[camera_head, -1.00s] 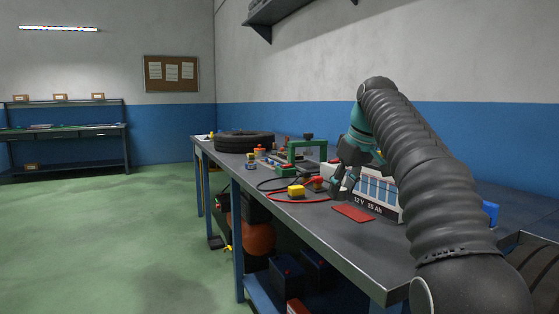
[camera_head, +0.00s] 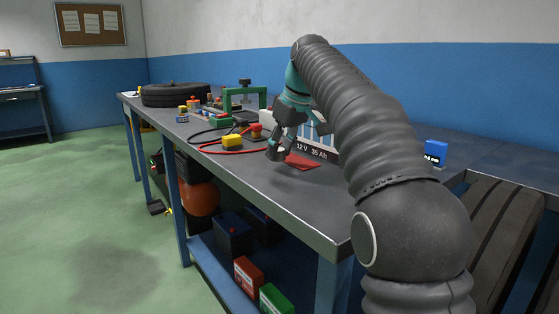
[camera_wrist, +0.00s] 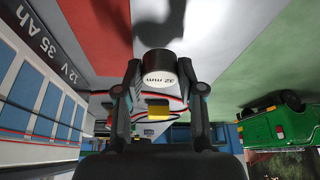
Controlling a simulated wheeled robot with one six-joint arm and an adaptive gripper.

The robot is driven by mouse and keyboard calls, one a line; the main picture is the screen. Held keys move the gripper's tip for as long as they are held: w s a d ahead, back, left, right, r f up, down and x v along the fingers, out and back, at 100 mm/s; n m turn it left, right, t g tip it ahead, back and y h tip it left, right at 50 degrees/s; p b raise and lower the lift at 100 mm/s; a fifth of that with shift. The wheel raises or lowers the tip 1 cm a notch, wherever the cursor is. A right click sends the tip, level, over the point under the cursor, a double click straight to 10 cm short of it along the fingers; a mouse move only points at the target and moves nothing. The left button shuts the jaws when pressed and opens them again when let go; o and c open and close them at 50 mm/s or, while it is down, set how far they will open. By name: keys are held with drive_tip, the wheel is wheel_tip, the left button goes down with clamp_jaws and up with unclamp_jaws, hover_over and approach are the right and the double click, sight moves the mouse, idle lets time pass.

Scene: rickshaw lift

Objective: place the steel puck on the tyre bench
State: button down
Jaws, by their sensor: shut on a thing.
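The steel puck (camera_wrist: 158,63), a short cylinder with a "32 mm" label, is held between both fingertips of my gripper (camera_head: 277,152). In the wrist view the puck shows clearly between the fingers. In the head view it is small and mostly covered by the fingers. My gripper is shut on it, above the grey bench top in front of the battery marked "12 V 35 Ah" (camera_head: 318,150). A long grey workbench (camera_head: 262,190) carries a black tyre (camera_head: 175,95) at its far end. I cannot tell whether this is the tyre bench.
A red mat (camera_head: 301,162) lies beside my gripper. A yellow block (camera_head: 232,140), cables and a green frame (camera_head: 243,98) stand farther along. A blue box (camera_head: 435,152) is at the right. Another bench (camera_head: 22,95) stands far left. Green floor is clear at left.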

drive_tip(key=shift+f, duration=0.9)
drive_tip(key=c, duration=0.7)
unclamp_jaws()
drive_tip(key=shift+p+v, duration=1.95)
drive_tip(key=shift+v, duration=4.05)
drive_tip(key=shift+w, duration=0.1)
